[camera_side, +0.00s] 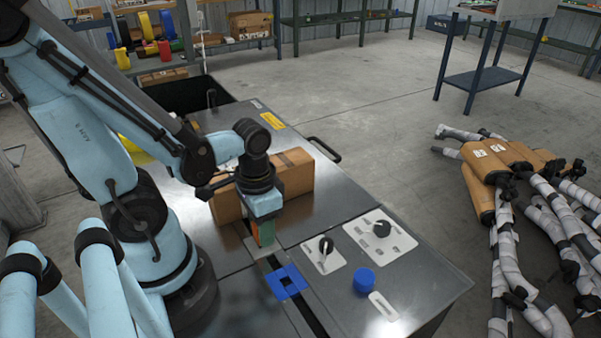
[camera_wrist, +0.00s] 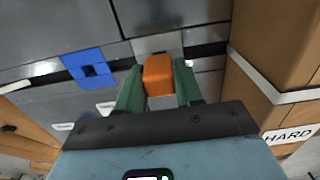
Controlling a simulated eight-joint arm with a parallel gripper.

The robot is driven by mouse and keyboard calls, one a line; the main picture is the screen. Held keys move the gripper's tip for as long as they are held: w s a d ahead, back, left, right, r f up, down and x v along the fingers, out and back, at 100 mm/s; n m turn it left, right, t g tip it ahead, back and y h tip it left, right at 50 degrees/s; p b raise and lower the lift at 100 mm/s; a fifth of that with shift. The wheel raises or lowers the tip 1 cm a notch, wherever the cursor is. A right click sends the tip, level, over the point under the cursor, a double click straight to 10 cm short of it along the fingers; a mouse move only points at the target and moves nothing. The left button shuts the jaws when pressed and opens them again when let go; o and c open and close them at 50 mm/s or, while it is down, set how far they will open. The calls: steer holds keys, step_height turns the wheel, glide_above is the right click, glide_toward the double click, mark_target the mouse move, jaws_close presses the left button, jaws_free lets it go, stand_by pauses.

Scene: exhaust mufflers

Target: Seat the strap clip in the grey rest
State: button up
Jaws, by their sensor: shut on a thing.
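The strap clip appears as an orange block (camera_wrist: 158,75) between the green fingers of my gripper (camera_wrist: 158,88) in the wrist view. My gripper (camera_side: 263,234) is shut on it and points down, low over the metal bench top in the side view. A light grey piece (camera_wrist: 157,43), probably the grey rest, lies just beyond the clip in the wrist view. In the side view its light edge (camera_side: 252,248) shows beside the fingertips, partly hidden by them. I cannot tell whether the clip touches it.
A blue square frame (camera_side: 286,281) lies on the bench (camera_side: 235,312) in front of my gripper. A cardboard box (camera_side: 292,174) stands close behind it. Plates with black knobs (camera_side: 382,229) and a blue cylinder (camera_side: 364,281) are to the right. Wrapped mufflers (camera_side: 500,166) lie beyond the bench.

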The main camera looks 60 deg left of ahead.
steer(key=shift+f, duration=0.45)
steer(key=o, duration=1.1)
steer(key=shift+c, duration=0.2)
steer(key=shift+r, duration=0.1)
steer(key=shift+r, duration=5.9)
steer(key=w+d+r+t, duration=0.1)
steer(key=w+d+t, duration=0.1)
steer(key=w+t, duration=0.5)
steer(key=shift+w, duration=1.6)
